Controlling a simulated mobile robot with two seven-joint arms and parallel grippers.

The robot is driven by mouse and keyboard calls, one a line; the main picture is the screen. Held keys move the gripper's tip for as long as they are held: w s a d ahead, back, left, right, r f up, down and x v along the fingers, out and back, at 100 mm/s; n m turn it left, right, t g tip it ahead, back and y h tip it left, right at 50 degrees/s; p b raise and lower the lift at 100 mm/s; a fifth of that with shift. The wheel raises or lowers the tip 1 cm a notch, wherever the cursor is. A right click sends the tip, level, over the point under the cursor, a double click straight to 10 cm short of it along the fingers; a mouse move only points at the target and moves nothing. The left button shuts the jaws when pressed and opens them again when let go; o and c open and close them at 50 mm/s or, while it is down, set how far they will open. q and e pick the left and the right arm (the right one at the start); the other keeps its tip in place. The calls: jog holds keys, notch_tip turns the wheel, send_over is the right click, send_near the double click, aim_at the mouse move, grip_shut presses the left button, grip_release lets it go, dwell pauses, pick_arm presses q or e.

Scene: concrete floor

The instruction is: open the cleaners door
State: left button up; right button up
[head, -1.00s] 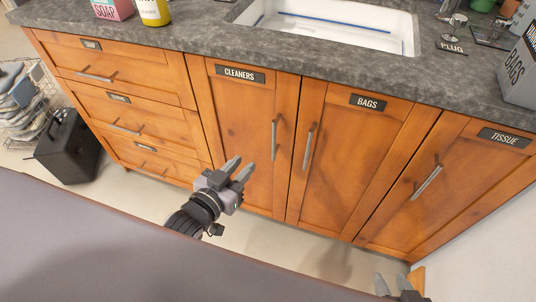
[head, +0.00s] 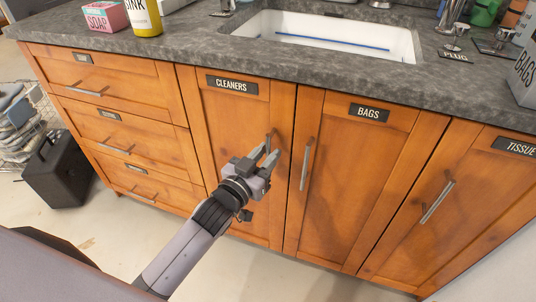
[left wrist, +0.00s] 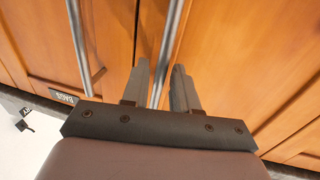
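The cleaners door (head: 225,135) is a shut orange wooden cabinet door under the grey counter. Its black "CLEANERS" label (head: 232,85) is at the top. Its upright metal handle, near the right edge, is largely hidden by my left gripper (head: 266,157). In the left wrist view the two fingers of my left gripper (left wrist: 160,85) are apart, with the cleaners handle (left wrist: 171,40) running between them. I cannot tell whether a finger touches it. The bags door handle (left wrist: 79,45) stands outside the fingers, to their left. My right gripper is out of view.
The bags door (head: 345,165) with its own handle (head: 306,165) adjoins on the right, then the tissue door (head: 470,200). Drawers (head: 125,130) are on the left, with a black box (head: 58,170) on the floor beside them. A white sink (head: 330,35) is set into the counter.

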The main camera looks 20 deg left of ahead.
pick_arm(q)
jog(key=shift+w+d, duration=0.15)
jog(key=shift+w, duration=0.25)
grip_shut()
jog(key=shift+s, duration=0.1)
